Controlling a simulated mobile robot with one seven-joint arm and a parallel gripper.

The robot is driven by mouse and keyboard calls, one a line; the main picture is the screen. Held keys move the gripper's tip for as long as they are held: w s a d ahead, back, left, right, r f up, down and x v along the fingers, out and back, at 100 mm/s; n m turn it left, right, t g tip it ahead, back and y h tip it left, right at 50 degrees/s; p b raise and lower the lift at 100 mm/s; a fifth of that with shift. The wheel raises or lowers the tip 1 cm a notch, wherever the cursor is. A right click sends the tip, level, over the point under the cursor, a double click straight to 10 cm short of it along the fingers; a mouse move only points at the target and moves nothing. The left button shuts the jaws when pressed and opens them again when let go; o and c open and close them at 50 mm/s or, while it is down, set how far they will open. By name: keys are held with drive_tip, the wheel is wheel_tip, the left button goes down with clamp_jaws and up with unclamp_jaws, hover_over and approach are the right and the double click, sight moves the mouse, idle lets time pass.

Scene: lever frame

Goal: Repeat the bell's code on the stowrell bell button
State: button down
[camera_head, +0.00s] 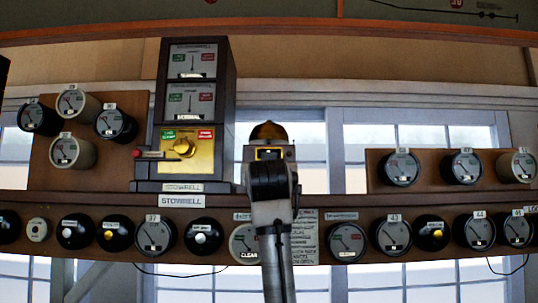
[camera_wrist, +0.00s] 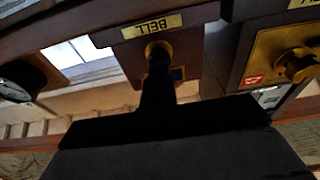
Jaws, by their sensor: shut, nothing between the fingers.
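The stowrell instrument (camera_head: 196,95) is a tall dark case with two dials above a brass panel (camera_head: 204,150) with a brass knob. To its right a brass bell dome (camera_head: 269,131) tops a small box, mostly hidden behind my gripper (camera_head: 268,165). The wrist view, upside down, shows a BELL plate (camera_wrist: 151,26) on a dark box, with a round brass bell button (camera_wrist: 158,48) beside the plate. My gripper (camera_wrist: 156,75) also shows there as a dark silhouette, shut and empty, its tip overlapping the button's edge. I cannot tell whether it touches.
A shelf (camera_head: 350,202) carries the instruments, with a row of round dials and plungers below it. Several dials sit on a board (camera_head: 45,170) at left and another board (camera_head: 375,180) at right. Windows stand behind. The wrist view also shows a brass knob (camera_wrist: 295,65) at right.

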drive_tip(key=shift+w, duration=0.15)
drive_tip(key=shift+b, duration=0.35)
idle(0.7)
drive_tip(key=shift+s+b, duration=1.2)
drive_tip(key=shift+s, duration=1.35)
drive_tip(key=s+f+b, duration=0.2)
drive_tip(key=s+b, duration=0.4)
drive_tip(key=s, duration=0.7)
drive_tip(key=shift+s, duration=0.3)
